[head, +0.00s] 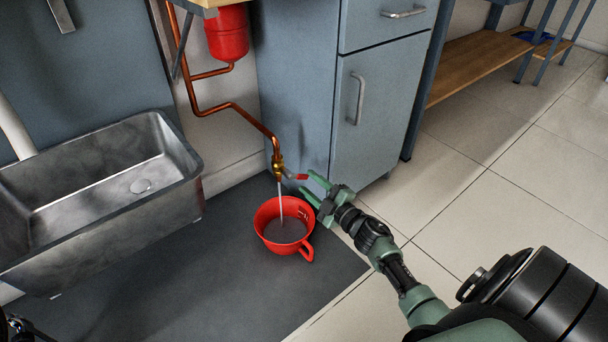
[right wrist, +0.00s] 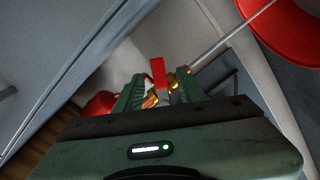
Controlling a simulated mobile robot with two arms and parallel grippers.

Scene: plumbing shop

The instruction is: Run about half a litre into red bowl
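The red bowl (head: 264,238), with a side handle, stands upright on the dark mat under the brass tap (head: 278,165). A thin stream of water (head: 281,200) runs from the tap into it, and greyish water covers its bottom. Pale marks show on its inner wall; I cannot read them. The tap's red lever (head: 300,177) points right. My right gripper (head: 313,185) is open beside the tap. In the right wrist view, the lever (right wrist: 158,72) stands between its fingers, with gaps visible on both sides. Part of the bowl (right wrist: 285,30) shows there too. My left gripper is not in view.
A grey metal sink (head: 120,180) stands to the left. A copper pipe (head: 222,104) runs down to the tap below a red vessel (head: 227,35). A blue-grey cabinet (head: 375,120) stands right behind the tap. The tiled floor (head: 500,200) to the right is clear.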

